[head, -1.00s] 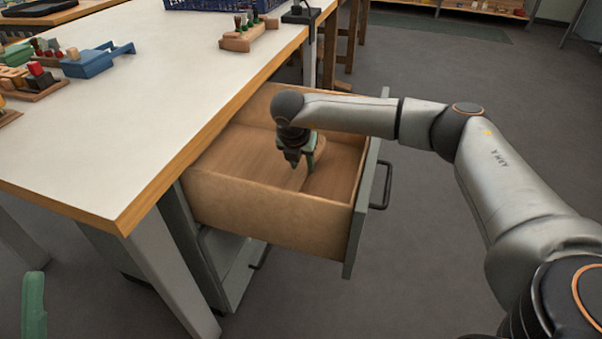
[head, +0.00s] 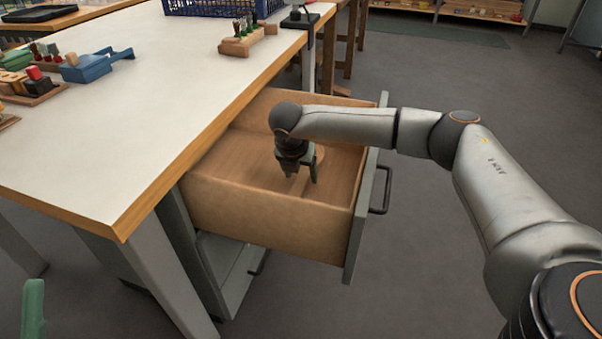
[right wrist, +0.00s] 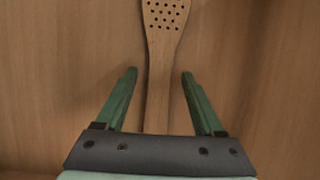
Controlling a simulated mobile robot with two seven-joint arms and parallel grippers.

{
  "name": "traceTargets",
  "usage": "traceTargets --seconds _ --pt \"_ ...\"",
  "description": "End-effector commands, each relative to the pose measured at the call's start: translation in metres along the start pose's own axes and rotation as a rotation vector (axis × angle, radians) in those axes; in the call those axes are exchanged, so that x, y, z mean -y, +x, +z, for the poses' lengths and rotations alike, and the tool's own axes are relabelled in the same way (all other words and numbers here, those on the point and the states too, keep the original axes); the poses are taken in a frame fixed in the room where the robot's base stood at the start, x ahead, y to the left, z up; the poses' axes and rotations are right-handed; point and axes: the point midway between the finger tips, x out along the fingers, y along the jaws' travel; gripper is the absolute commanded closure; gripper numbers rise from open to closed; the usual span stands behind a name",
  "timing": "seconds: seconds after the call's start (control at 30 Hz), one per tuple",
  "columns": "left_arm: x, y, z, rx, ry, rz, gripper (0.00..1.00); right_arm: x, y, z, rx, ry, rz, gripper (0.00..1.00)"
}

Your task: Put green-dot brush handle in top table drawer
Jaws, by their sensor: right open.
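The wooden brush handle (right wrist: 160,75) lies on the floor of the open top drawer (head: 268,215). Its broad end, dotted with several holes, points away in the right wrist view, and its narrow shaft runs back between my fingers. No green dot shows on the part in view. In the head view only a bit of the handle (head: 319,154) shows behind the gripper. My right gripper (head: 303,177) is inside the drawer, pointing down. Its green fingers (right wrist: 159,73) are open, one on each side of the shaft, with gaps. One green finger of my left gripper (head: 33,310) shows at the lower left.
The white table (head: 130,110) stands left of the drawer. On it are a blue tool (head: 88,67), a wooden rack with several pegs (head: 240,45) and a blue crate (head: 215,7). The drawer front (head: 365,215) with its dark pull stands out over clear floor.

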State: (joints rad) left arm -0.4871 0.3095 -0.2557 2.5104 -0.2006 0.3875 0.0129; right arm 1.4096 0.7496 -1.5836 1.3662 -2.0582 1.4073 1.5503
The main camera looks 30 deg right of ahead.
Motion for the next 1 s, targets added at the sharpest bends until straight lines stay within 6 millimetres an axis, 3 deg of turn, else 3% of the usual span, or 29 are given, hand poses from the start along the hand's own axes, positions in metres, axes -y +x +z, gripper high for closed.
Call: traceTargets --seconds 0.3,0.5,0.67,1.0 --pt "0.013 0.019 -0.022 -0.014 -0.019 -0.014 0.72 -0.001 -0.070 0.002 0.001 -0.002 0.004 0.30" --pt "0.017 0.025 -0.029 -0.021 -0.009 -0.014 0.72 -0.001 -0.101 0.001 0.002 -0.001 0.003 0.30" --pt "0.017 0.026 -0.031 -0.025 0.001 -0.012 0.72 0.000 -0.111 0.001 0.001 -0.001 0.002 0.30" --pt "0.018 0.026 -0.030 -0.019 0.003 -0.016 0.72 0.000 -0.112 0.001 0.001 0.000 0.001 0.30"
